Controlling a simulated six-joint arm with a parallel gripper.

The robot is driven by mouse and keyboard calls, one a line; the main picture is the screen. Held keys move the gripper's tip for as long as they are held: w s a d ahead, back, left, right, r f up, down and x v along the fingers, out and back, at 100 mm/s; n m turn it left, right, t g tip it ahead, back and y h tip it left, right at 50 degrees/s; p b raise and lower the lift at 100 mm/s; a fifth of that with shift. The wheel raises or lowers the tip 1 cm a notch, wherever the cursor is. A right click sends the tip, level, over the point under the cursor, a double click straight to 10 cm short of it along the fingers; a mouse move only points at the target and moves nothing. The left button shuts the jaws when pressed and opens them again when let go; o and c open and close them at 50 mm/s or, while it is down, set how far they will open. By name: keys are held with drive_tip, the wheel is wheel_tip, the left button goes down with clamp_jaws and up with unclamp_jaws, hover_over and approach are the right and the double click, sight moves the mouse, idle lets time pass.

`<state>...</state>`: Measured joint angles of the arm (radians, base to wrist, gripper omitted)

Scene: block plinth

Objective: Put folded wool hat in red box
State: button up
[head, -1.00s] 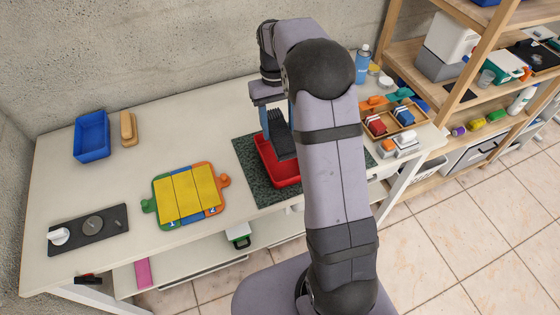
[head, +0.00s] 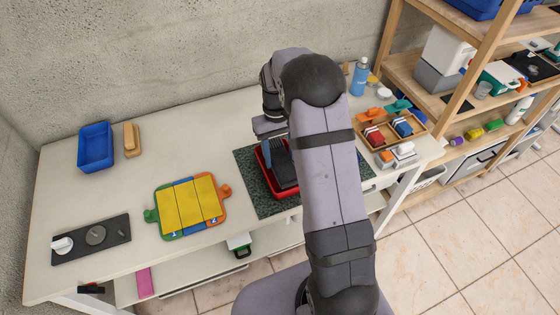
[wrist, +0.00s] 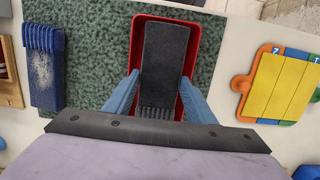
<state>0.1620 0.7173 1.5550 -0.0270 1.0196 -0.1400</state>
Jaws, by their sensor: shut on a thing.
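The folded wool hat (head: 284,172) is dark grey with a ribbed end. It also shows in the wrist view (wrist: 165,58), lengthwise within the outline of the red box. My gripper (head: 277,155) is shut on the hat, with its blue fingers on either side of the ribbed end in the wrist view (wrist: 158,98). The red box (head: 263,182) sits on a green speckled mat (head: 246,165); its red walls show around the hat in the wrist view (wrist: 193,40). I cannot tell whether the hat touches the box floor. My arm hides the box's right side in the head view.
A yellow-panelled puzzle board (head: 188,205) lies left of the mat. A wooden tray (head: 393,130) stands right of my arm. The table's left part has free room.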

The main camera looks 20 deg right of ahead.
sight(280, 158)
drive_tip(key=shift+f+p, duration=0.65)
drive_tip(key=shift+f, duration=1.2)
drive_tip(key=shift+f, duration=0.2)
drive_tip(key=o, duration=0.9)
drive_tip(key=shift+r, duration=0.15)
drive_tip(key=r+b, duration=0.1)
drive_tip(key=r, duration=0.2)
drive_tip(key=w+r+b, duration=0.1)
drive_tip(key=r, duration=0.2)
drive_tip(key=r+b, duration=0.1)
drive_tip(key=r, duration=0.3)
drive_tip(key=shift+w+r+b, duration=0.1)
drive_tip(key=shift+w+b, duration=0.2)
drive_tip(key=shift+w, duration=0.05)
drive_tip(key=shift+r, duration=0.9)
